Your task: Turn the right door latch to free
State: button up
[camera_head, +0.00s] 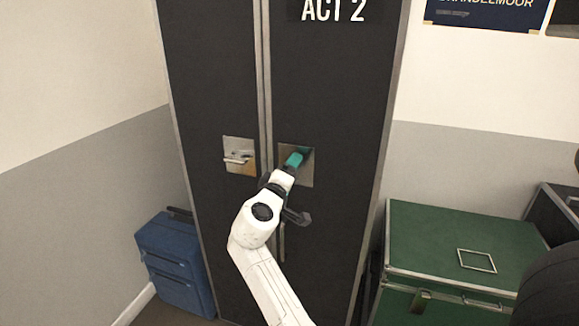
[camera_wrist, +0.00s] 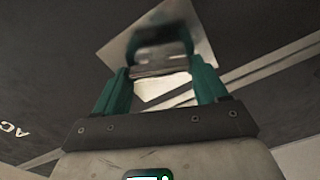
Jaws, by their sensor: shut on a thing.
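The wardrobe's right door carries a square metal latch plate (camera_head: 307,176), which also shows tilted in the wrist view (camera_wrist: 204,38). My gripper (camera_head: 294,160) is at this plate, its teal fingers reaching the latch from the front. In the wrist view my gripper (camera_wrist: 160,66) is shut on the right latch (camera_wrist: 158,71), a metal bar between the fingers. The fingers and my wrist hide most of the latch in the head view, so its exact angle cannot be told. The left door has a matching plate with a lever (camera_head: 238,160) lying roughly level.
The tall dark wardrobe (camera_head: 335,95) has both doors shut. A blue suitcase (camera_head: 172,262) stands at its left. A green trunk (camera_head: 440,235) stands at its right, with a dark case (camera_head: 556,208) beyond. My arm comes up from below in front of the doors.

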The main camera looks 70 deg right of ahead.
jog(key=shift+w+n+p, duration=0.1)
jog(key=shift+n+p, duration=1.1)
jog(key=shift+n, duration=1)
jog(key=o, duration=1.1)
jog(key=shift+d+f, duration=0.1)
jog(key=shift+c, duration=0.2)
jog(key=a+b, duration=0.1)
jog(key=a, duration=0.9)
jog(key=shift+s+a+b, duration=0.35)
jog(key=shift+s+a, duration=0.05)
jog(key=shift+s, duration=0.05)
jog(key=shift+f, duration=0.1)
